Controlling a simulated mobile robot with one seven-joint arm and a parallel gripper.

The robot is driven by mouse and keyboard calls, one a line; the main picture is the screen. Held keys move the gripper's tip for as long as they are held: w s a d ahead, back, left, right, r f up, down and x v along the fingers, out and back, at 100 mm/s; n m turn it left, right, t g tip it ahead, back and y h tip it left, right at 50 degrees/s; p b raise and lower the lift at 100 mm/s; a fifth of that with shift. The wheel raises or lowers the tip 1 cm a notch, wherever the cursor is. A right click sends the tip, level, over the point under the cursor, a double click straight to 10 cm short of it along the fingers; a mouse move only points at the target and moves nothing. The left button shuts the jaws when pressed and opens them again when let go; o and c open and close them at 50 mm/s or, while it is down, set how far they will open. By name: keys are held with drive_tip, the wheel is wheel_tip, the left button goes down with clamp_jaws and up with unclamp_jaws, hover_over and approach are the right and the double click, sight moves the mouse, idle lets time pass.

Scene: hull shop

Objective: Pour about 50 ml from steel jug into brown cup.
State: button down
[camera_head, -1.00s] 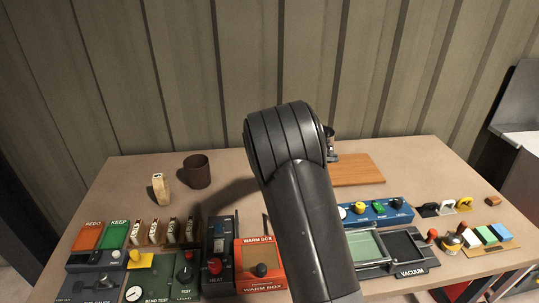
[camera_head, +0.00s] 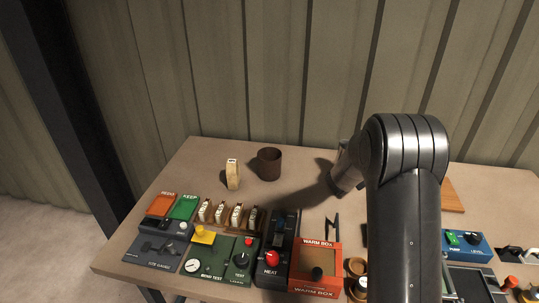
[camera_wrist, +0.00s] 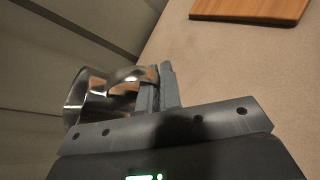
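The brown cup (camera_head: 269,164) stands upright at the back left of the table in the head view, with its mouth open upward. The steel jug (camera_wrist: 88,100) is shiny and shows at the left of the wrist view, its handle reaching between my fingers. My gripper (camera_wrist: 162,86) is closed on that handle. In the head view my arm and wrist hide most of the gripper and jug, which are to the right of the cup and apart from it. The jug's contents cannot be seen.
A small pale upright block (camera_head: 232,174) stands just left of the cup. A wooden board (camera_wrist: 250,8) lies behind my arm. The orange warm box (camera_head: 316,268) and other panels line the front edge. The table between cup and gripper is clear.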

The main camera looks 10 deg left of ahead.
drive_tip(key=a+f+n+y, duration=0.1)
drive_tip(key=a+n+y, duration=0.1)
drive_tip(key=a, duration=0.2)
drive_tip(key=a+f+n+t+y, duration=0.1)
drive_tip(key=a+n+y, duration=0.1)
drive_tip(key=a, duration=0.2)
drive_tip(key=a+f+n+y, duration=0.2)
drive_tip(key=a+y, duration=0.1)
drive_tip(key=a, duration=0.1)
drive_tip(key=shift+s+a+t, duration=0.2)
drive_tip(key=shift+a+t, duration=0.15)
drive_tip(key=shift+t, duration=0.05)
drive_tip(key=w+a+r+n+h, duration=0.1)
drive_tip(key=a+r+n+h, duration=0.5)
drive_tip(key=r, duration=0.8)
drive_tip(key=shift+w+a+r+n+g+p, duration=0.35)
drive_tip(key=shift+w+a+n+g, duration=0.05)
drive_tip(key=shift+a+n, duration=1.15)
drive_tip(key=shift+a+r+n+h, duration=0.2)
drive_tip(key=shift+r+n+h, duration=0.15)
drive_tip(key=shift+h, duration=0.15)
drive_tip(key=shift+w+a+r+n, duration=0.1)
drive_tip(key=shift+a+r+n, duration=0.1)
drive_tip(key=shift+a, duration=0.25)
drive_tip(key=shift+w+a+r+n, duration=0.1)
drive_tip(key=shift+a+r+n, duration=0.1)
drive_tip(key=shift+a, duration=0.25)
